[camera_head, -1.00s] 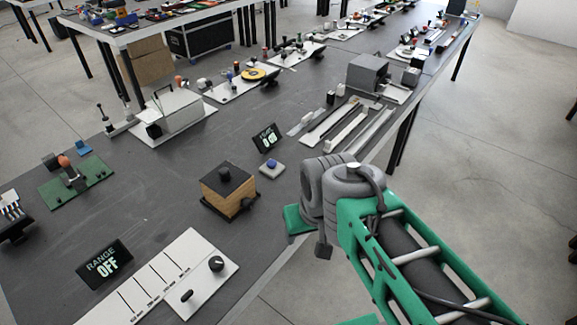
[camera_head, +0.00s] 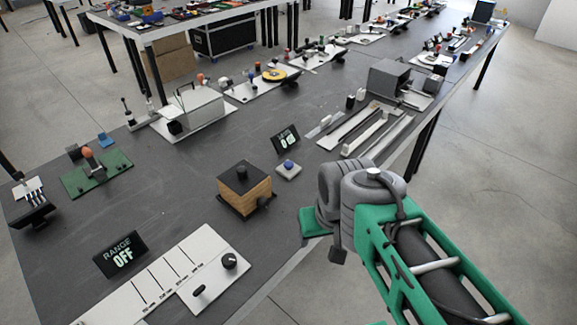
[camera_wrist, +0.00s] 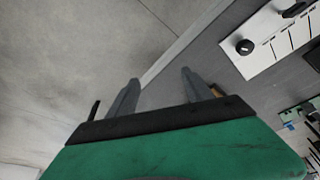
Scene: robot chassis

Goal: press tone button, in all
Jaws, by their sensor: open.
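I cannot tell whether this is the tone button. In the wrist view my gripper (camera_wrist: 158,88) is open, with its two grey fingers apart and nothing between them. It points down over the table edge and floor. In the head view the fingers are hidden; my arm is at the right, near the table's front edge.
A wooden box with a black top (camera_head: 245,186) stands left of the blue button. A display reading RANGE OFF (camera_head: 121,254) and a white panel with a black knob (camera_head: 229,261) are at the front left. A white panel with rails (camera_head: 360,128) lies behind my arm.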

